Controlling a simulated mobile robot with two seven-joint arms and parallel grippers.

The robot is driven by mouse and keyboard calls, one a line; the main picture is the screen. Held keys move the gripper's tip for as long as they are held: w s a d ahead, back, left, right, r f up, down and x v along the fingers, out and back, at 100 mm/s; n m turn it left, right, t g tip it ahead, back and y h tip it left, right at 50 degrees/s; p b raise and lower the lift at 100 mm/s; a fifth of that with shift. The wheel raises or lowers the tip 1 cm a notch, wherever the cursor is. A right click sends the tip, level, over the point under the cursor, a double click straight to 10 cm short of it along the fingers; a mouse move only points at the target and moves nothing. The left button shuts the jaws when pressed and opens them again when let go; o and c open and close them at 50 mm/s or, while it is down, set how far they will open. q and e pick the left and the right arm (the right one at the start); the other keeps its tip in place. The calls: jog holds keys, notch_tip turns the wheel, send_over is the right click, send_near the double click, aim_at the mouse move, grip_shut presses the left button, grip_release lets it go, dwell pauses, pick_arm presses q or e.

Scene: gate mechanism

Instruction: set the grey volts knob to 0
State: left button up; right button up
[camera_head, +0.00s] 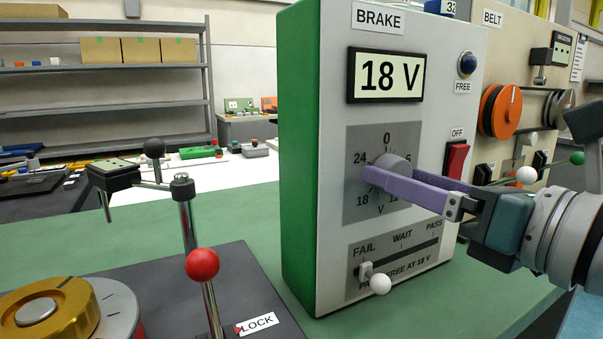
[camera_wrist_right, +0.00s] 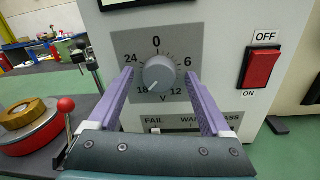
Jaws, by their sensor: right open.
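The grey volts knob (camera_wrist_right: 158,74) sits on the dial plate of the BRAKE box. In the wrist view its white mark points down-left toward 18. The BRAKE display (camera_head: 386,76) reads 18 V. My right gripper (camera_wrist_right: 160,78) is open, with one purple finger on each side of the knob and a gap on both sides in the wrist view. In the head view the knob (camera_head: 388,165) is partly hidden behind the near finger of that gripper (camera_head: 385,180). My left gripper is not in view.
A red OFF/ON switch (camera_head: 456,160) is right of the dial. Below it is a FAIL/WAIT/PASS slider with its pointer at FAIL (camera_head: 365,271). A white ball (camera_head: 381,284) is beneath. A LOCK lever with a red ball (camera_head: 202,264) stands left of the box.

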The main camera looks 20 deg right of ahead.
grip_shut()
dwell(0.7)
